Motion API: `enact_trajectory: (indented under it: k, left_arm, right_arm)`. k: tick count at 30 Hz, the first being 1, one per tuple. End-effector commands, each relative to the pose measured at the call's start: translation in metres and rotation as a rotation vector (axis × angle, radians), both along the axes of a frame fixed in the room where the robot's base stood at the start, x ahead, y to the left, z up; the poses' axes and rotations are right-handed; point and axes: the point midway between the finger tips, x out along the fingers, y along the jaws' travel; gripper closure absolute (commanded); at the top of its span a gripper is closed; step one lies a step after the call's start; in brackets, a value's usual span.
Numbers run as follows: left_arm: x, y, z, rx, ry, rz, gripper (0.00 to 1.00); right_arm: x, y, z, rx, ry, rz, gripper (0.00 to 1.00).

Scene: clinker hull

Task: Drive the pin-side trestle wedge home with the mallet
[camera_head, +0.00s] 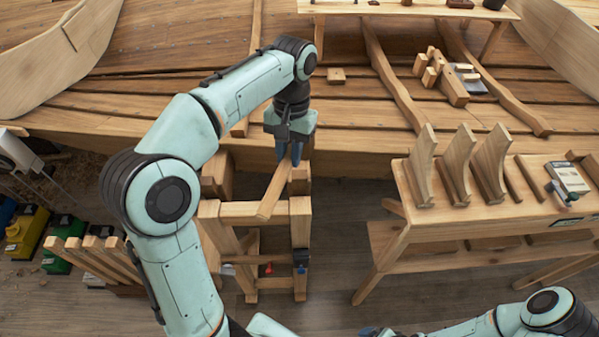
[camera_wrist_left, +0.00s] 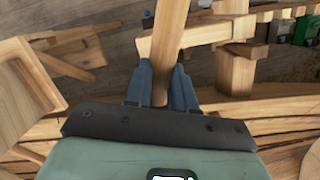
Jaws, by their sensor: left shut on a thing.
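My left gripper (camera_head: 289,160) points down above the wooden trestle (camera_head: 237,215) beside the hull. It is shut on a pale wooden bar (camera_head: 273,192). The bar slants from the fingers toward the near side, over the trestle top; I cannot tell whether it touches. In the left wrist view the bar (camera_wrist_left: 169,45) runs up between the two blue fingers (camera_wrist_left: 163,85). Whether this bar is the wedge or part of the mallet I cannot tell. No mallet head is clearly visible. My right gripper (camera_head: 378,332) shows only partly at the bottom edge.
A wooden bench (camera_head: 455,240) with several curved wooden pieces (camera_head: 457,165) stands at right. A group of wooden blocks (camera_head: 447,78) and a small block (camera_head: 336,75) lie on the hull planking. Coloured boxes (camera_head: 27,232) stand at left. Floor between trestle and bench is clear.

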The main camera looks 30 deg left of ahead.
Motion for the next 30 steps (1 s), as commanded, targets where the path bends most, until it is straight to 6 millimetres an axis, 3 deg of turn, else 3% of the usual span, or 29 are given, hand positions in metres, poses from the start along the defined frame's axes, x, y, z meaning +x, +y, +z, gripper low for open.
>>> enact_trajectory:
  k: [1,30]
  left_arm:
    - [0.0017,-0.0009,0.0193,-0.001,-0.004,-0.002,1.0]
    - [-0.0026,-0.0003,0.0147,0.001,0.005,-0.001,1.0]
  right_arm:
    - [0.0002,0.0,0.0002,0.0,0.0,0.0,0.11]
    - [0.0001,-0.0001,0.0001,0.0,0.0,0.0,0.11]
